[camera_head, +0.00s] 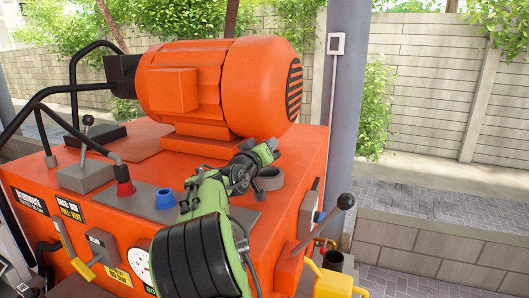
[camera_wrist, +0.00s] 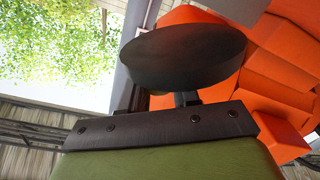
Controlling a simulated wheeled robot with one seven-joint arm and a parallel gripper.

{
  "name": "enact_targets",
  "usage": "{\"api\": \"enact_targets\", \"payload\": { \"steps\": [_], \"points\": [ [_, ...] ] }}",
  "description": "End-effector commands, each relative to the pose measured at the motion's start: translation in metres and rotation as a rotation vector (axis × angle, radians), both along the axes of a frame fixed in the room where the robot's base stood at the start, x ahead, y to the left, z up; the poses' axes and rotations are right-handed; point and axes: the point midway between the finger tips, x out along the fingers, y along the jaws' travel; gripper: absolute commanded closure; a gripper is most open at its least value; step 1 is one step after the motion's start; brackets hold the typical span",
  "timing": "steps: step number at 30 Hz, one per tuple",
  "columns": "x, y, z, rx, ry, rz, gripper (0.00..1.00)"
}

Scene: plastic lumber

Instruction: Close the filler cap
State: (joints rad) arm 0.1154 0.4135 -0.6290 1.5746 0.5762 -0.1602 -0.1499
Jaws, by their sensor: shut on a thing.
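A dark round disc, which looks like the filler cap (camera_wrist: 183,55), shows in the wrist view just beyond the dark bolted edge of my gripper (camera_wrist: 185,105). A short stem shows below the disc. My gripper is shut on the cap. In the head view my gripper (camera_head: 268,150) is above the right part of the orange machine's top, close to a short grey round filler neck (camera_head: 269,179). I cannot make out the cap in the head view, and I cannot tell whether it touches the neck.
The orange machine (camera_head: 310,165) carries a large orange motor (camera_head: 215,88) behind my gripper. A blue cap (camera_head: 165,198), a red fitting (camera_head: 124,187) and levers stand to the left. A black-knobbed lever (camera_head: 345,201) sticks out at right. A grey post (camera_head: 345,70) rises behind.

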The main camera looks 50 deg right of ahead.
Motion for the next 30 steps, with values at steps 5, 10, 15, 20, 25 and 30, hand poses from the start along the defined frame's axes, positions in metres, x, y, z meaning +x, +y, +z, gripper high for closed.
{"api": "enact_targets", "payload": {
  "steps": [5,10,15,20,25,30],
  "points": [
    [-0.0004,-0.0001,-0.0014,0.006,-0.011,0.001,1.0],
    [-0.0003,-0.0001,-0.001,0.006,-0.012,0.001,1.0],
    [-0.0002,-0.0001,-0.0009,0.006,-0.012,0.001,0.66],
    [-0.0002,-0.0001,-0.0007,0.006,-0.012,0.001,0.46],
    [-0.0003,-0.0001,-0.0005,0.005,-0.011,0.0,0.46],
    [-0.0021,0.0094,-0.0006,0.006,-0.014,0.003,0.46]
  ]
}}
